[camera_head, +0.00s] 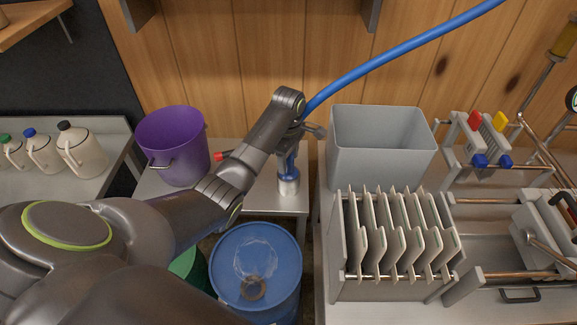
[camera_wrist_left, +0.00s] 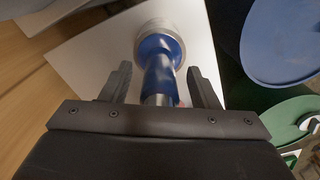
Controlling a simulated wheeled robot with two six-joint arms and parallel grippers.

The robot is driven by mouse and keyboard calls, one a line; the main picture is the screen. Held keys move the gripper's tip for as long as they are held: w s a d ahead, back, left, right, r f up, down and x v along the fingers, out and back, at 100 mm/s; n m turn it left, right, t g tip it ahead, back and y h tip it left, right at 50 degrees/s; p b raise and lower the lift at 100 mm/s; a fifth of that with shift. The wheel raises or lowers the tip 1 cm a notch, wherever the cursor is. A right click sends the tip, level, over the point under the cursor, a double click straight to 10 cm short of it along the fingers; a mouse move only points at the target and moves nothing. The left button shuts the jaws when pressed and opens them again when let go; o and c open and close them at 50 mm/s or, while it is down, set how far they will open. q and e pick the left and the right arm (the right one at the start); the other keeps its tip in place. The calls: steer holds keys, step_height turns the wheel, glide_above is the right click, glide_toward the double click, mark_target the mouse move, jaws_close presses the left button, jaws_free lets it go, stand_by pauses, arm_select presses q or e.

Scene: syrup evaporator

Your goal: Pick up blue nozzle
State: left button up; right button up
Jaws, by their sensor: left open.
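The blue nozzle (camera_head: 288,165) has a silver cup-like end and points down over the small white table at the back centre. It also shows in the left wrist view (camera_wrist_left: 160,70), between my two fingers. My left gripper (camera_head: 297,136) is at the nozzle's upper part, its fingers (camera_wrist_left: 158,82) apart on either side. In the wrist view gaps show between the fingers and the nozzle. The gripper partly hides the nozzle's top in the head view. My right gripper is not in view.
A blue hose (camera_head: 400,52) runs from the gripper area to the upper right. A purple bucket (camera_head: 172,145) stands left, a grey bin (camera_head: 382,160) right. A blue barrel (camera_head: 256,268) stands below in front. A rack of plates (camera_head: 400,235) is at the right.

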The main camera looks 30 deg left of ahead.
arm_select(q)
steer(key=shift+c, duration=0.9)
jaws_close()
step_height(320, 180, up, 5)
steer(key=shift+w+f, duration=0.1)
step_height(320, 180, up, 4)
steer(key=shift+f+p, duration=0.1)
steer(key=shift+p, duration=0.7)
steer(key=shift+r+p, duration=0.75)
